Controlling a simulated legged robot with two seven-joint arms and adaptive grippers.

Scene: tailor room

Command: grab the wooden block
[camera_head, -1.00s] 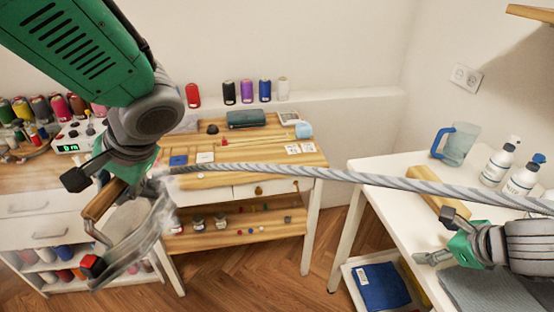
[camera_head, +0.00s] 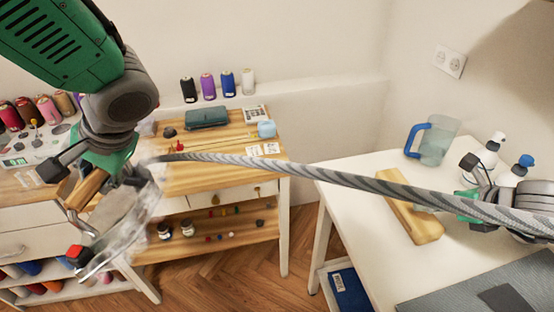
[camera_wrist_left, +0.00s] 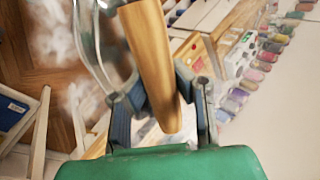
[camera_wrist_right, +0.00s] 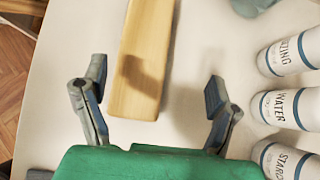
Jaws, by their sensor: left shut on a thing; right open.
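The wooden block (camera_head: 424,226) lies on the white table, partly crossed by a striped hose (camera_head: 345,177) in the head view. My right gripper (camera_head: 466,203) is to the right of the block, partly behind the hose. In the right wrist view, the open fingers of my right gripper (camera_wrist_right: 156,85) are on either side of the near end of the block (camera_wrist_right: 146,45), with gaps between. My left gripper (camera_head: 92,175) is shut on the wooden handle (camera_wrist_left: 152,55) of a steaming iron (camera_head: 120,212). It holds the iron in the air at the left.
Labelled bottles (camera_wrist_right: 285,108) stand close right of the right gripper. A blue-handled jug (camera_head: 437,142) is behind them on the white table (camera_head: 345,180). A grey mat (camera_head: 450,290) lies at the front. A wooden workbench (camera_head: 200,178) stands behind the iron.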

